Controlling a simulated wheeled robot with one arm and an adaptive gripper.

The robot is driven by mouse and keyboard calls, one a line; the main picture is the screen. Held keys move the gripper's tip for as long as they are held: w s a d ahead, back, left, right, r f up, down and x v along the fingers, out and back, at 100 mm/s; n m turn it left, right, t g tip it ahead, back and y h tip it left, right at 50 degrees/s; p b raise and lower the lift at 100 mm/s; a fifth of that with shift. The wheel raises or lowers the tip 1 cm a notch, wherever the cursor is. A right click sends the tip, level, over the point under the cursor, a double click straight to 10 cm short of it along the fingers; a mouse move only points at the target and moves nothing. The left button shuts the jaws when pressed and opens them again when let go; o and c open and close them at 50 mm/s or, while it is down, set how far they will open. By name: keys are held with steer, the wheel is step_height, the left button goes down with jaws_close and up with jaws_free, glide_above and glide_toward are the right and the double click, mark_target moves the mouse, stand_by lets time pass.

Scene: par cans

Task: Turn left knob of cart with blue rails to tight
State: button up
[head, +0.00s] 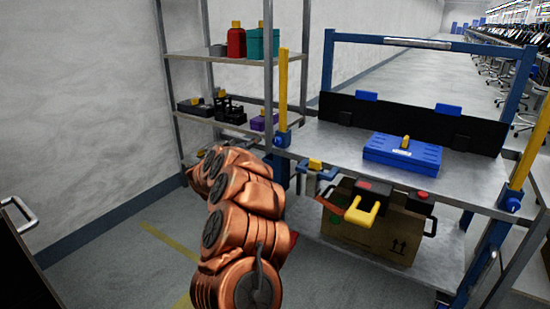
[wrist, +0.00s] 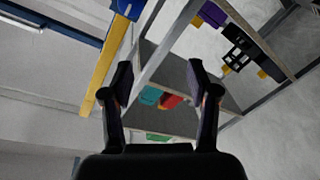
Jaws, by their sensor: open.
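The cart with blue rails (head: 327,62) stands at the right in the head view. Its left knob (head: 282,140) is blue and sits at the foot of an upright yellow post (head: 283,85) on the cart's left front corner. In the wrist view the yellow post (wrist: 103,75) runs down the left, with a blue part (wrist: 129,9) at the top edge. My gripper (wrist: 160,70) is open and empty, apart from the post and to its right in the wrist view. In the head view my copper-coloured arm hides my gripper.
A grey shelf rack (head: 213,56) stands behind the arm, holding a red canister (head: 236,43), a teal box (head: 258,43) and dark bins. The cart carries a blue case (head: 403,151). A cardboard box (head: 365,235) sits on its lower shelf. A second yellow post (head: 533,152) stands at its right corner.

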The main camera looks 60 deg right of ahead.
mark_target(275, 142)
steer(key=shift+s+d+f+m+g+h+b, duration=0.15)
steer(key=shift+s+d+f+g+b, duration=0.4)
steer(key=shift+d, duration=1)
steer(key=shift+s+d+f+m+g+h+b, duration=0.1)
steer(key=shift+s+d+f+g+b, duration=0.45)
steer(key=shift+d, duration=0.95)
steer(key=shift+s+d+f+m+g+h+b, duration=0.25)
steer(key=shift+s+d+b, duration=0.5)
steer(key=shift+d, duration=0.8)
steer(key=shift+s+d+r, duration=0.1)
steer(key=shift+d, duration=0.45)
jaws_close()
